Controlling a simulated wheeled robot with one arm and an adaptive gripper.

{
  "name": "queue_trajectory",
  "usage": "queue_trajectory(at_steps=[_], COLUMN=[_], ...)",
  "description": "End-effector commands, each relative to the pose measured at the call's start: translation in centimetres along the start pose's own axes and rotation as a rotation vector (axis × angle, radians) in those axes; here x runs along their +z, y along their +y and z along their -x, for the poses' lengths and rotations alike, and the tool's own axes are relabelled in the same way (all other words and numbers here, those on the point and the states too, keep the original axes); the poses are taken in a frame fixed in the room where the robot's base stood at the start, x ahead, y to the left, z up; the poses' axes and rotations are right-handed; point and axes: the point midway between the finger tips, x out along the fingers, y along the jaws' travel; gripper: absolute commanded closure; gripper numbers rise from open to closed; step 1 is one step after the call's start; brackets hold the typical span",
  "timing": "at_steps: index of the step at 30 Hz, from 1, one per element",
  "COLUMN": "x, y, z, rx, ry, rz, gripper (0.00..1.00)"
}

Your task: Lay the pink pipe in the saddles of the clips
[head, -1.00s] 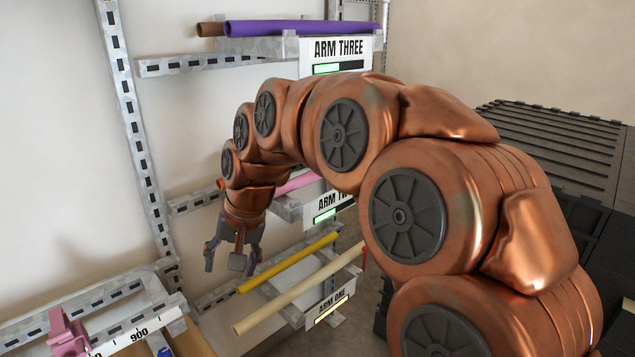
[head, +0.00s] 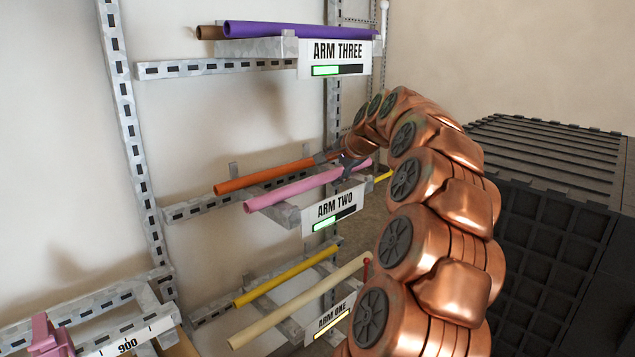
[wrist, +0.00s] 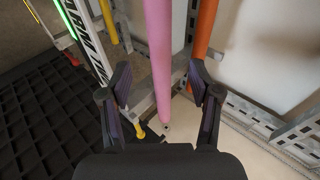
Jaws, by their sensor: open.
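The pink pipe (head: 285,191) lies on the rack arm labelled ARM TWO (head: 336,205), in front of an orange pipe (head: 262,177). The pink pipe (wrist: 160,55) also runs up the middle of the wrist view. My gripper (wrist: 158,92) is open, with one finger on each side of the pink pipe in that view. In the head view my gripper (head: 342,165) is at the right part of the pink pipe, partly hidden by my arm. A pink clip-like piece (head: 50,335) sits at the lower left, by a rail marked 900; its saddle is not clear.
ARM THREE (head: 337,52) above holds a purple pipe (head: 295,30) and a brown one. ARM ONE (head: 333,316) below holds a yellow pipe (head: 285,275) and a cream pipe (head: 300,302). Black crates (head: 555,225) stand at the right. The wall is behind the rack.

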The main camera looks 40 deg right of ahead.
Motion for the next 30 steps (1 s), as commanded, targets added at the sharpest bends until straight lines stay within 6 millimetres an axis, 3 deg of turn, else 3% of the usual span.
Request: queue_trajectory(at_steps=[8, 16, 24, 30], x=[0.6, 0.9, 0.9, 0.9], y=[0.0, 0.0, 0.0, 0.0], z=[-2.0, -5.5, -6.0, -6.0], rx=[0.006, 0.005, 0.001, 0.002], ry=[-0.007, -0.005, -0.003, -0.003], rz=[0.002, 0.001, 0.002, 0.002], gripper=[0.37, 0.37, 0.37, 0.57])
